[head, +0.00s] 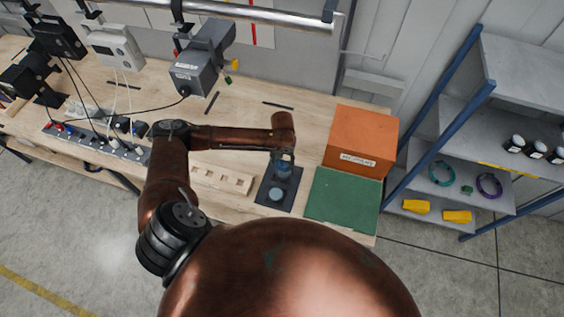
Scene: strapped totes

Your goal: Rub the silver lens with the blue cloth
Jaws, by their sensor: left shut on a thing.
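My left gripper (283,163) reaches in from the left and points down over a dark mat (289,200) on the wooden bench. It is shut on a small blue thing, which looks like the blue cloth (283,173). A pale round disc (276,194), which looks like the silver lens, lies on the mat just in front of the gripper. The held cloth looks beside the disc, towards the back of the mat. I cannot tell whether they touch. My right gripper is not in view.
A green mat (343,199) and an orange box (361,140) lie to the right. A wooden block with slots (222,180) is to the left. A power strip (97,143) with cables is further left. A shelf rack (470,130) stands right of the bench.

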